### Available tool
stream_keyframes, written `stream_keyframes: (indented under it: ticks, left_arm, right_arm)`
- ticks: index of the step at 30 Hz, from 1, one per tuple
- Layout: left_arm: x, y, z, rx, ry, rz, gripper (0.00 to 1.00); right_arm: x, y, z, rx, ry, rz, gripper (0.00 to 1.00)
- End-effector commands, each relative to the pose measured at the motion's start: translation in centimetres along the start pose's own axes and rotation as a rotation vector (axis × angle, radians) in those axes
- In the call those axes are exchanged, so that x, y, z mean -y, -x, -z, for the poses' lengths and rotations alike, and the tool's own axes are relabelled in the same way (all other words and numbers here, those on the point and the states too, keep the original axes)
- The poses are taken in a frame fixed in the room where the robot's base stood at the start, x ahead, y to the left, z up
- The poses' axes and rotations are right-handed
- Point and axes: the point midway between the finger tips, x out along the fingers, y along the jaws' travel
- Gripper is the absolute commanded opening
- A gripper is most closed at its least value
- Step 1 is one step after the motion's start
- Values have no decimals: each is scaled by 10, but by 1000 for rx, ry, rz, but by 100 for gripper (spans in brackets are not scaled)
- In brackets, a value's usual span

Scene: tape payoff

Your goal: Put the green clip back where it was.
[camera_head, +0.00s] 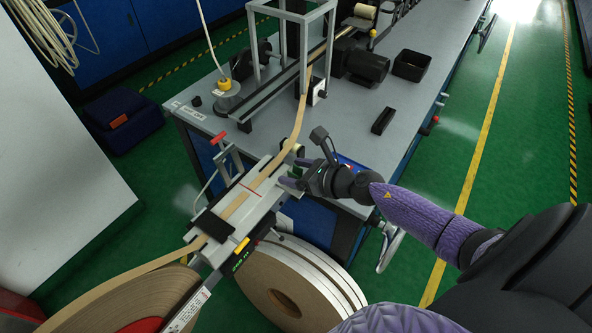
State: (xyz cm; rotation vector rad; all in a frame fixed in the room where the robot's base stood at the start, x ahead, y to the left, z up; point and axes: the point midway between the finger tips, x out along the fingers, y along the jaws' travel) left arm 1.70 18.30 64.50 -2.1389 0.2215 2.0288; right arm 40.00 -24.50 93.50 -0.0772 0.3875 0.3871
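My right gripper (294,173) is at the right edge of the pale splice plate (262,187), with its arm coming in from the right. I cannot tell whether the clip touches the plate. A tan tape (236,205) runs lengthwise over the plate, with a red line across it. My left gripper is not in view.
A lever with a red handle (218,138) stands at the plate's left side. A black block (212,226) and a yellow piece (242,245) are at its near end. Large tape rolls (290,285) sit below. The grey bench (350,145) behind carries a motor (366,66) and black trays.

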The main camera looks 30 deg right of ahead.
Motion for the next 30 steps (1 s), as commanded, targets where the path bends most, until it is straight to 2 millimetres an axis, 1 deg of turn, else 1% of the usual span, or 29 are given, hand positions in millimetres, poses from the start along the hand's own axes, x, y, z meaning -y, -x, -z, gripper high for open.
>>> stream_keyframes:
  ticks: [6, 9, 11, 18, 21, 25, 27, 30]
  left_arm:
    - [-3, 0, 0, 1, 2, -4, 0]
    - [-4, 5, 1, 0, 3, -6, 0]
    - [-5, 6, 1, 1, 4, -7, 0]
    - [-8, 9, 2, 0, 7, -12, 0]
    - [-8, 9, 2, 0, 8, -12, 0]
    - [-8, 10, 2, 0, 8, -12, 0]
    - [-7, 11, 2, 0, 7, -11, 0]
    - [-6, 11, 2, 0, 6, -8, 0]
  right_arm:
    - [0, 0, -1, 0, 0, 0, 72]
    - [0, 5, -4, -1, 0, 0, 72]
    - [0, 16, -3, -2, 0, 1, 72]
    - [-1, 72, -1, -4, -3, -1, 72]
    - [-1, 91, -2, -4, -1, -1, 72]
    - [-1, 110, -2, -2, -3, -1, 72]
    - [0, 117, -3, -1, -3, 0, 72]
    - [0, 121, -3, 0, 0, -1, 72]
